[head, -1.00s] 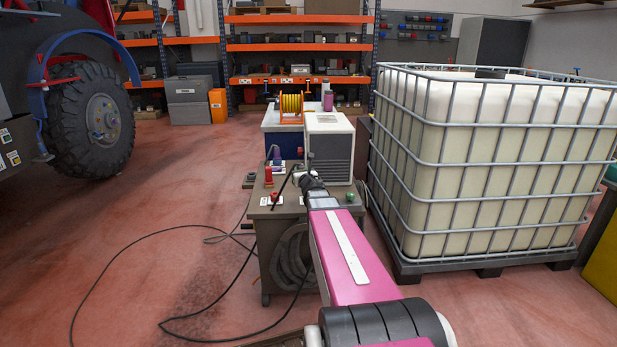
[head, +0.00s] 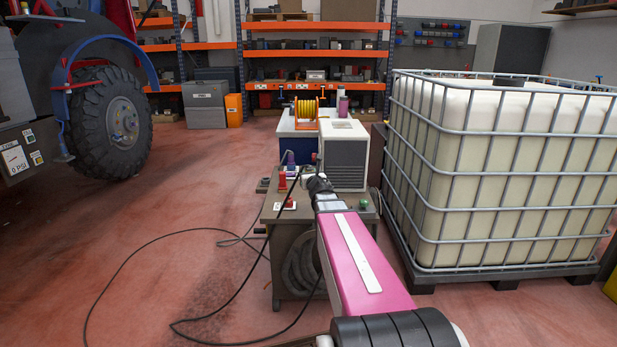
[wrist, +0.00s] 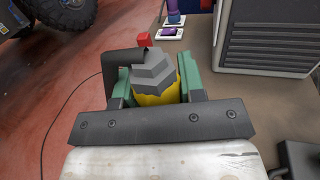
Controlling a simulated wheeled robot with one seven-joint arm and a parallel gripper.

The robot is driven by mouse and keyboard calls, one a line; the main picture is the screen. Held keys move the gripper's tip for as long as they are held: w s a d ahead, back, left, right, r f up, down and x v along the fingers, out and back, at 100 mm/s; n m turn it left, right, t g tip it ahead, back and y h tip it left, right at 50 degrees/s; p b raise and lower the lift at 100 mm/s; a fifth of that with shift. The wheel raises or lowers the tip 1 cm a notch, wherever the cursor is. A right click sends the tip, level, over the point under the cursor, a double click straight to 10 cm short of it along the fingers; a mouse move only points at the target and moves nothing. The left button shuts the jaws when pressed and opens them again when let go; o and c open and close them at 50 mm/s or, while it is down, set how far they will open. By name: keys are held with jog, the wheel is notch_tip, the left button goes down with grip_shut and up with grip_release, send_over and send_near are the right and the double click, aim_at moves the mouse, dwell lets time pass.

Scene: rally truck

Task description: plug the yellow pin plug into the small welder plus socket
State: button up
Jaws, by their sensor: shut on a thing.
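My gripper (wrist: 155,82) is shut on the yellow pin plug (wrist: 157,98) in the wrist view. The plug's yellow body sits between the green fingers, with a stepped grey part above it and a thick black cable bending left. In the head view my arm reaches over the grey bench (head: 335,217), and the plug cannot be made out. I cannot tell which is the plus socket. In the wrist view a red piece (wrist: 144,40) shows just beyond the plug, its contact unclear.
A grey-fronted white unit (head: 342,157) stands at the bench's back; its vented front (wrist: 265,45) is right of my gripper. A caged tank (head: 500,165) stands right. A black cable (head: 140,247) crosses the open floor at left.

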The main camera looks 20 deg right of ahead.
jog(key=shift+r, duration=2.35)
